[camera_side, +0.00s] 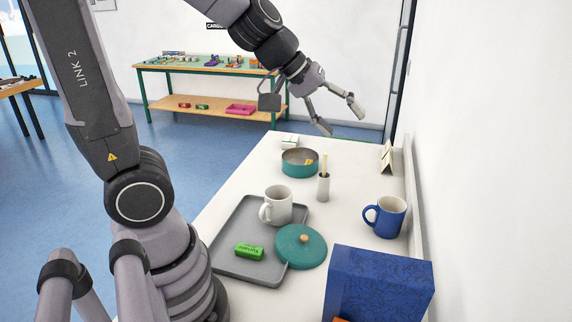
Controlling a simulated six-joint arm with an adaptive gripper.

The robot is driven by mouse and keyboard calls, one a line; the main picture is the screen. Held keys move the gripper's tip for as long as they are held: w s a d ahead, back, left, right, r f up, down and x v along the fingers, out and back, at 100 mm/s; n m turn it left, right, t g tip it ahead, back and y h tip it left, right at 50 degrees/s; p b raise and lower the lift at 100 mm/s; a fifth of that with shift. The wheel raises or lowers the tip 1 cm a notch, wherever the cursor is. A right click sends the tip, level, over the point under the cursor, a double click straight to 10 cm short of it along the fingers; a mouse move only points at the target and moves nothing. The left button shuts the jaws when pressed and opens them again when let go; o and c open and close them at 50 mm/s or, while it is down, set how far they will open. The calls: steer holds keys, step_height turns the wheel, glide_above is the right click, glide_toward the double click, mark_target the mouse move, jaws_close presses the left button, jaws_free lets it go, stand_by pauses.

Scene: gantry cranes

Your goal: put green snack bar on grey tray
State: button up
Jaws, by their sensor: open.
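The green snack bar (249,252) lies on the grey tray (226,258), near the tray's front-left part. A white mug (278,205) stands on the tray behind the bar. A teal lid (300,247) with a wooden knob overlaps the tray's right edge. My gripper (338,114) is open and empty, raised above the far end of the white table, well away from the bar and the tray. Its two fingers are spread apart.
A teal pot (300,163) and a white holder (323,187) with a wooden utensil stand behind the tray. A blue mug (386,217) and a tall blue box (378,285) are on the right. The wall bounds the table's right side.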

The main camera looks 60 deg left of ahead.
steer(key=s+a+r+m+g+y, duration=0.1)
steer(key=s+a+m, duration=0.2)
steer(key=s, duration=0.5)
steer(key=s+a+r+m+g+y, duration=0.1)
steer(key=s+a+m+y, duration=0.1)
steer(key=s+m, duration=0.3)
steer(key=s, duration=0.3)
steer(key=shift+s+a+r+y, duration=0.25)
steer(key=shift+a+r+y, duration=0.05)
steer(key=shift+a, duration=0.1)
